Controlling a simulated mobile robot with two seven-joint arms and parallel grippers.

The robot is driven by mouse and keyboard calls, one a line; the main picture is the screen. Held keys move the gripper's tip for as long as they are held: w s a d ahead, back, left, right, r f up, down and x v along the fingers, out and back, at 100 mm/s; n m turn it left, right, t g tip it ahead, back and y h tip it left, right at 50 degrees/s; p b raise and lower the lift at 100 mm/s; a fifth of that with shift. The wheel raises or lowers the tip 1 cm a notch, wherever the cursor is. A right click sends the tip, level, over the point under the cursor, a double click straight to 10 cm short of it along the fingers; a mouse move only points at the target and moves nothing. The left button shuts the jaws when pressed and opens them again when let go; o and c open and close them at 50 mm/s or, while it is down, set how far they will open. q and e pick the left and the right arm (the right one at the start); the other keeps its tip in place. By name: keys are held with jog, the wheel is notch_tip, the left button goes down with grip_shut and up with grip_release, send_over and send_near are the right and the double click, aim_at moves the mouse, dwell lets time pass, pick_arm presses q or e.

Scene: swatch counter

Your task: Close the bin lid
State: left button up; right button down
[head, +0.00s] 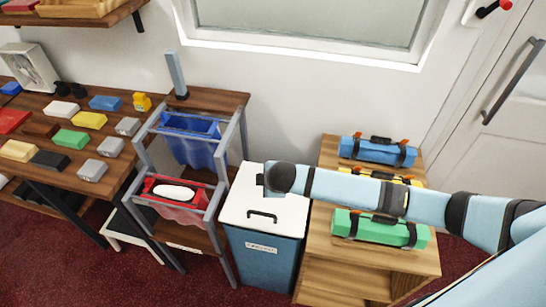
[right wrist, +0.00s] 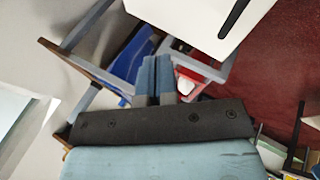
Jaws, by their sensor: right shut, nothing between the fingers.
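The blue bin (head: 262,257) stands on the floor between the bag rack and the wooden cabinet, with a label on its front. Its white lid (head: 282,212) lies flat over the top, and I see no gap at the front edge. A dark handle (head: 262,214) sits near the lid's front. My right gripper (head: 268,187) is over the rear part of the lid, partly hidden by its own wrist. In the right wrist view its fingers (right wrist: 156,75) are together and empty, and the lid (right wrist: 190,18) shows at the top. I cannot tell whether gripper and lid touch. My left gripper is out of view.
A grey-framed rack (head: 222,195) with blue and red bags stands left of the bin. A wooden cabinet (head: 345,268) with blue, yellow and green rolls is on the right, under my right arm. A table (head: 35,108) of coloured blocks is at the left.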

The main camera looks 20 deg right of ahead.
jog(key=s+a+f+b, duration=0.1)
jog(key=f, duration=0.2)
jog(key=s+a+f+t+h+b, duration=0.1)
jog(key=s+f, duration=0.1)
jog(key=f, duration=0.2)
jog(key=s+a+f+t+b, duration=0.1)
jog(key=s+f, duration=0.1)
jog(key=f, duration=0.2)
jog(key=shift+a+f+n, duration=0.2)
jog(key=shift+a+n, duration=0.1)
jog(key=shift+a, duration=0.1)
jog(key=shift+s+a+f+b, duration=0.15)
jog(key=shift+f+b, duration=0.1)
jog(key=shift+f, duration=0.2)
jog(key=shift+s+f+b, duration=0.1)
jog(key=shift+f+b, duration=0.15)
jog(key=shift+f, duration=0.3)
jog(key=shift+s, duration=0.1)
